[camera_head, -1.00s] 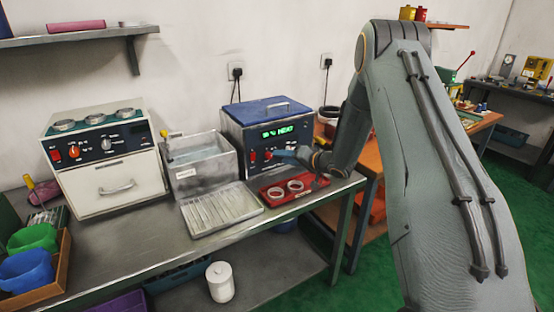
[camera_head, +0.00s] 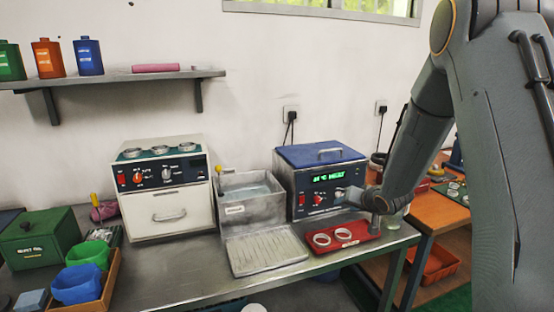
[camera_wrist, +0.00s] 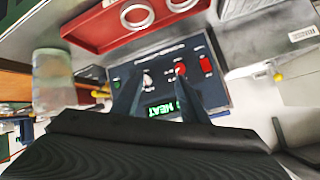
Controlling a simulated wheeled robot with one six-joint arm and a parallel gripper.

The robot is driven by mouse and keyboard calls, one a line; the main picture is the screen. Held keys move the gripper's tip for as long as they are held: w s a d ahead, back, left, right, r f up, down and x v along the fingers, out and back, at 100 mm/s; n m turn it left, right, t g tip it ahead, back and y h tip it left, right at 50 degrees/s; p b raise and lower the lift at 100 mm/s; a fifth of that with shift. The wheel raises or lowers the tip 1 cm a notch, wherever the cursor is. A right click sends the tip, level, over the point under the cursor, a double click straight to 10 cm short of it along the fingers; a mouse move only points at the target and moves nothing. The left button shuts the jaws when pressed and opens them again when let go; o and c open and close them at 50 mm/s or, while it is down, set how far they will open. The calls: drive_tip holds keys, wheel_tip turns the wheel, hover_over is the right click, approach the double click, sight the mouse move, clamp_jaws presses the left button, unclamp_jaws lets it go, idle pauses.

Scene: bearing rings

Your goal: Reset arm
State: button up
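My gripper (camera_wrist: 158,95) shows in the wrist view with its two dark fingers apart and nothing between them. It points at the control panel (camera_wrist: 210,88) of the blue-lidded heater (camera_head: 322,182), whose green display lies between and behind the fingers. In the head view my arm comes down from the upper right and ends in front of the heater's right side. The fingertips are hard to make out there. A red tray (camera_head: 322,249) with two pale rings (camera_head: 343,234) sits on the bench just in front of the heater. I cannot tell whether the fingers touch the panel.
A grey rinse tank (camera_head: 245,210) and ribbed drain tray (camera_head: 292,262) stand left of the heater, then a white oven (camera_head: 170,215). A glass jar (camera_head: 394,222) stands near my wrist at the right. A shelf (camera_head: 110,80) hangs at the upper left; the space above the heater is open.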

drive_tip(key=s+a+n+g, duration=0.1)
drive_tip(key=s+a+g, duration=0.1)
drive_tip(key=s, duration=1)
drive_tip(key=s+a+r+n+g+h, duration=0.1)
drive_tip(key=s+g, duration=0.3)
drive_tip(key=s, duration=0.9)
drive_tip(key=s+a+g+h, duration=0.1)
drive_tip(key=s+a+g, duration=0.2)
drive_tip(key=s, duration=0.9)
drive_tip(key=shift+s+a+r+n+g, duration=0.25)
drive_tip(key=shift+s+a+n+g, duration=0.05)
drive_tip(key=shift+s+n+g, duration=0.1)
drive_tip(key=shift+w, duration=0.1)
drive_tip(key=shift+c, duration=0.5)
